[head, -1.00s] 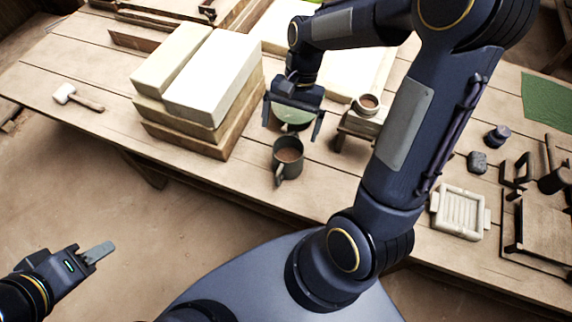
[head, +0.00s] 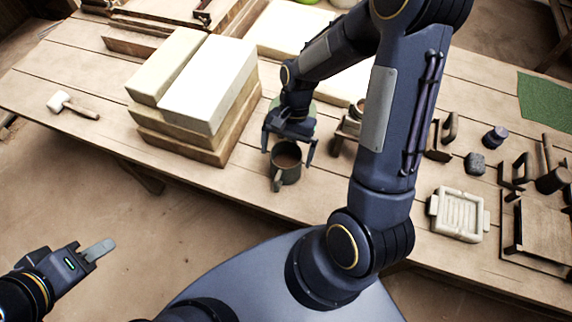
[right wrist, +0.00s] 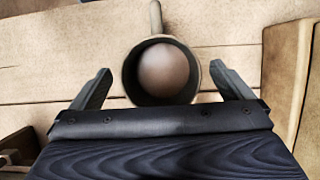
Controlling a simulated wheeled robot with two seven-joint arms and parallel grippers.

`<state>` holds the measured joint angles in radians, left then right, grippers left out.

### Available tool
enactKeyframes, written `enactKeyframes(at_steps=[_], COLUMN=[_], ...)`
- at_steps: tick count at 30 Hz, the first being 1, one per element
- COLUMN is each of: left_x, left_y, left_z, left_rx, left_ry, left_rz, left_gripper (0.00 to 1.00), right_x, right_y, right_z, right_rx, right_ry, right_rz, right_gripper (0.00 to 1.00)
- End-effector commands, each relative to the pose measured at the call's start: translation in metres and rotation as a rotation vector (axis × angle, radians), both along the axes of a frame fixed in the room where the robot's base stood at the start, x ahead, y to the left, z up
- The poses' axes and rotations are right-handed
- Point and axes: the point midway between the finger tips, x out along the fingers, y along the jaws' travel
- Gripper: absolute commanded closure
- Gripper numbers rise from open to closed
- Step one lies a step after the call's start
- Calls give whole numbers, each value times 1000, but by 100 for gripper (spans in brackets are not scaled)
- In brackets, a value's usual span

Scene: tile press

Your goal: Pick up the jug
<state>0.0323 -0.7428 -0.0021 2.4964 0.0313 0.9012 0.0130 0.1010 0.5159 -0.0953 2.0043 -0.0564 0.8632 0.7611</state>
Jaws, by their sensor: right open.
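The jug (head: 287,160) is a dark mug-like vessel with a handle and brown contents, standing upright on the table near its front edge. In the right wrist view the jug (right wrist: 161,72) lies between the two spread fingers, its handle pointing away. My right gripper (head: 289,150) is open, its fingers on either side of the jug in the head view. In the right wrist view the right gripper (right wrist: 163,88) shows a gap on both sides of the jug. My left gripper (head: 100,250) is away at the lower left, off the table; its jaw opening is unclear.
A stack of pale blocks on wooden boards (head: 190,140) stands left of the jug. A small wooden stand (head: 345,140) is close on the right, partly behind my arm. A mallet (head: 72,105) lies far left. A pale tray (head: 458,213) and tools occupy the right.

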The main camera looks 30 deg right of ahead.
Motion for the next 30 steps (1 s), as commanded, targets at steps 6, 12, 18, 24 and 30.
enactKeyframes(at_steps=[6,12,18,24,30], left_x=[0,0,0,0,0], left_y=[0,0,0,0,0], left_z=[0,0,0,0,0], left_rx=[0,0,0,0,0], left_ry=[0,0,0,0,0], left_rz=[0,0,0,0,0], left_gripper=[64,64,64,64,64], right_x=[0,0,0,1,1], right_y=[0,0,0,0,0], right_z=[0,0,0,1,9], right_rx=[0,0,0,1,1], right_ry=[0,0,0,-1,-4], right_rz=[0,0,0,0,0], right_gripper=[25,51,77,87,87])
